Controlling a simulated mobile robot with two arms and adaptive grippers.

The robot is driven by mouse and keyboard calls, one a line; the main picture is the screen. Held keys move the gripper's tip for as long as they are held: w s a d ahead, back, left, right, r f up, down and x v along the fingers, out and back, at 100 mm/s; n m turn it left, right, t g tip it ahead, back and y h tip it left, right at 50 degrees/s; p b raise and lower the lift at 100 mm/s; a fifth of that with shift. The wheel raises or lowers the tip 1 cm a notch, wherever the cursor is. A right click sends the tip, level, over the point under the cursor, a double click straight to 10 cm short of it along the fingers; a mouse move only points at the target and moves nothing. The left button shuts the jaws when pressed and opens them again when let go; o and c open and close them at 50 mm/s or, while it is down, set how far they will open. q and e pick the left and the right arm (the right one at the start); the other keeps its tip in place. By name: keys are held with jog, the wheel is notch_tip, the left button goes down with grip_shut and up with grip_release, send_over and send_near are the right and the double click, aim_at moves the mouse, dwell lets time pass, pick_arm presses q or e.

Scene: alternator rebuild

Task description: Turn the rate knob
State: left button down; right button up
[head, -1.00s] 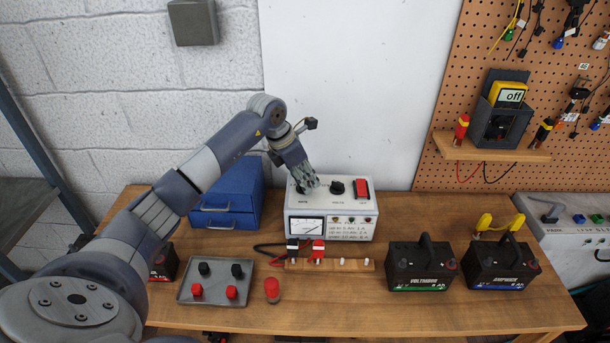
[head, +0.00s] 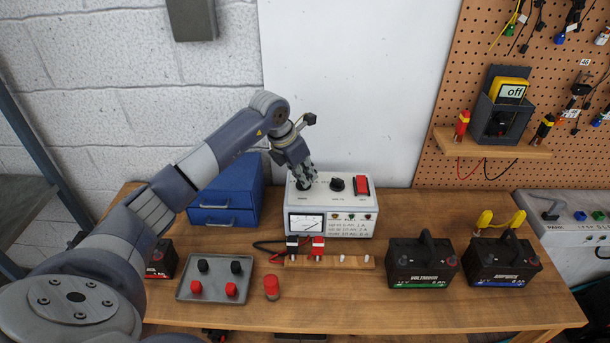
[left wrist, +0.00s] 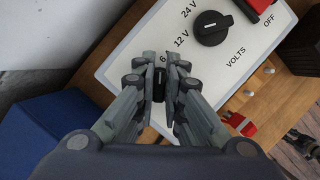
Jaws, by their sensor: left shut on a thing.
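The charger (head: 333,225) is a white box on the bench, with a dial meter (head: 306,224) and indicator lamps on its front. On its top are a black volts knob (head: 337,184), a red switch (head: 361,185) and, at the left, the rate knob, mostly hidden by my left gripper (head: 304,185). In the left wrist view my left gripper (left wrist: 164,90) has its fingers on both sides of the black rate knob (left wrist: 159,86), shut on it. The volts knob (left wrist: 212,28) shows beyond, with 12 V and 24 V marks. My right gripper is not in view.
A blue drawer box (head: 226,195) stands left of the charger. A wooden strip (head: 345,262) with clips lies in front. A grey tray (head: 215,291) holds red and black caps beside a red cylinder (head: 271,287). Two black batteries (head: 422,265) (head: 503,263) stand at the right.

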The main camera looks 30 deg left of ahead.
pick_arm(q)
jog(key=n+y+b, duration=0.2)
jog(key=n, duration=0.3)
jog(key=shift+a, duration=0.1)
jog(key=shift+a+r+n+y+b, duration=0.1)
jog(key=shift+n+y+b, duration=0.4)
jog(key=shift+n, duration=0.75)
jog(key=shift+n+y+b, duration=0.4)
jog(key=shift+n+b, duration=0.1)
jog(key=shift+n, duration=0.75)
jog(key=c, duration=1.7)
grip_release()
jog(key=v, duration=1.2)
jog(key=shift+w, duration=0.15)
